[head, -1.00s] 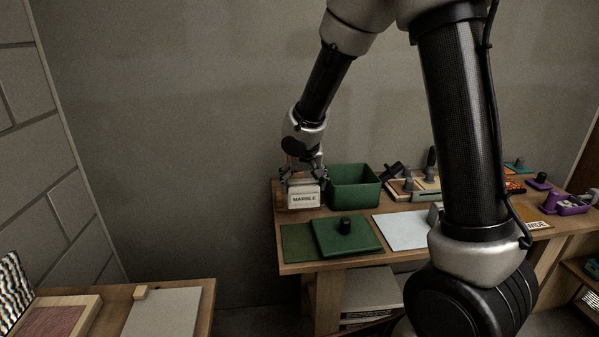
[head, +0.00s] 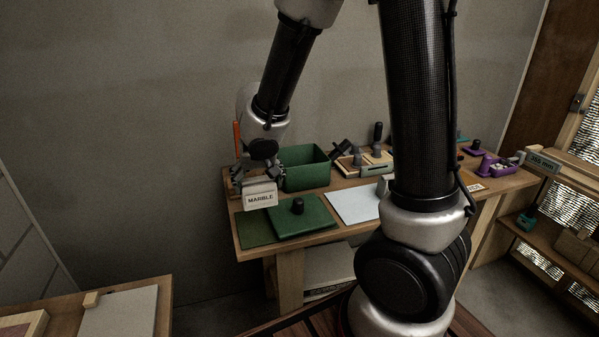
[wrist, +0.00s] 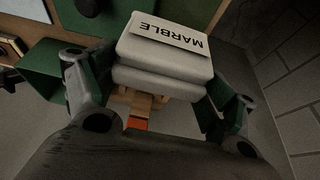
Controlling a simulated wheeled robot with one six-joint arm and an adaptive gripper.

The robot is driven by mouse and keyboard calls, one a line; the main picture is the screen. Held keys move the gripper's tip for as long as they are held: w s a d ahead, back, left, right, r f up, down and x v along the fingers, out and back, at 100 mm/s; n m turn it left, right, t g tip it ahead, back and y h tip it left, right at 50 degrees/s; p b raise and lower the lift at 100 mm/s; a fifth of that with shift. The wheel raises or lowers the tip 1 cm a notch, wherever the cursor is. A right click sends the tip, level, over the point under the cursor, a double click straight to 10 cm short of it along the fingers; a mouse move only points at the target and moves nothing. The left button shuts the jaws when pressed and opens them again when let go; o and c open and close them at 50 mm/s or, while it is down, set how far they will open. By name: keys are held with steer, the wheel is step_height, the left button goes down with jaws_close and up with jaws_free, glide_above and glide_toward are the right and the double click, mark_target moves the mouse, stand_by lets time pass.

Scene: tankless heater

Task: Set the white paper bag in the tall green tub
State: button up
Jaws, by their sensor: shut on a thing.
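The white paper bag (head: 260,195) is labelled MARBLE. My gripper (head: 255,180) is shut on it and holds it at the left end of the workbench, left of the tall green tub (head: 307,172). In the wrist view the bag (wrist: 165,62) sits between both fingers of my gripper (wrist: 158,95), its label upside down. The tub is open-topped and stands beside the bag; its inside floor is hidden in the head view. In the wrist view part of the green tub (wrist: 45,70) shows at the left.
A green lid with a black knob (head: 300,215) lies in front of the tub, on a green mat (head: 256,230). A pale sheet (head: 352,204) lies to its right. Wooden blocks and tools (head: 362,162) stand right of the tub. An orange upright (head: 237,138) stands behind the gripper.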

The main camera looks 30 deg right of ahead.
steer(key=w+d+r+m, duration=0.1)
steer(key=w+d+r, duration=0.3)
steer(key=w+d, duration=0.5)
steer(key=w+d+r+m+h, duration=0.1)
steer(key=w+d+r, duration=0.3)
steer(key=w+d, duration=0.5)
steer(key=d, duration=0.4)
steer(key=shift+r, duration=0.4)
step_height(320, 180, down, 15)
steer(key=shift+f, duration=0.1)
steer(key=shift+f, duration=0.45)
steer(key=o, duration=1.1)
steer(key=v, duration=1.2)
